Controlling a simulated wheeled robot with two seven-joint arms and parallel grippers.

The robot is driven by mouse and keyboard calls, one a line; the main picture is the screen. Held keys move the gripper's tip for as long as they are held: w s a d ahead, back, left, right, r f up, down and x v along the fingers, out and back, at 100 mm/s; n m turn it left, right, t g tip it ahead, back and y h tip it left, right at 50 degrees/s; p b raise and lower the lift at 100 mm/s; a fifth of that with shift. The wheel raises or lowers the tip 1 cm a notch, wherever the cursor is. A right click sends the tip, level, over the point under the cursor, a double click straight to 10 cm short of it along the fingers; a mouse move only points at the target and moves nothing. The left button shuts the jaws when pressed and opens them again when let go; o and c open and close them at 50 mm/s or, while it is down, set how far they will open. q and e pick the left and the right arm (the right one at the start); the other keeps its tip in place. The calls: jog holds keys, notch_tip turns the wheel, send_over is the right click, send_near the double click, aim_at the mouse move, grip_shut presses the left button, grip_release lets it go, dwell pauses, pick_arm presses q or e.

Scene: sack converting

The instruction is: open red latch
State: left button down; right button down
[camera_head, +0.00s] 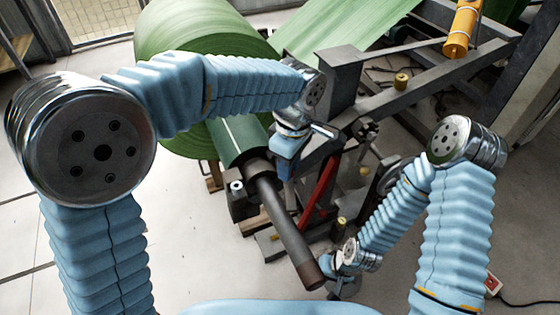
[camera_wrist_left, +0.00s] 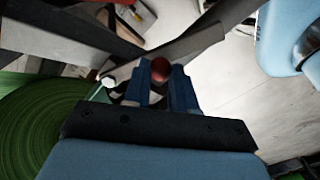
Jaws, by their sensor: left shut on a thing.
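The red latch shows in the head view as a slanted red bar (camera_head: 319,190) on the dark machine frame, to the right of the grey shaft. My left gripper (camera_head: 287,165) is at the frame near the bar's upper end, and its fingertips are hard to see there. In the left wrist view a round dark-red knob (camera_wrist_left: 161,70) sits between the two blue fingers of my left gripper (camera_wrist_left: 164,78), which are shut on it. How the knob joins the red bar is hidden. My right gripper (camera_head: 345,284) is low near the shaft's free end; its fingers are unclear.
A large green roll (camera_head: 190,30) stands behind my left arm, with a green web running to the upper right. A grey shaft (camera_head: 287,220) with a brown end juts toward me. A yellow cylinder (camera_head: 462,30) is at upper right. Pale floor is open at left.

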pick_arm(q)
jog(key=shift+w+d+n, duration=0.15)
jog(key=shift+d+n, duration=0.5)
jog(key=shift+n, duration=0.25)
jog(key=c, duration=0.9)
grip_release()
jog(key=r, duration=0.4)
jog(key=r+p, duration=0.1)
jog(key=r, duration=0.8)
jog(key=shift+d+r+p, duration=0.4)
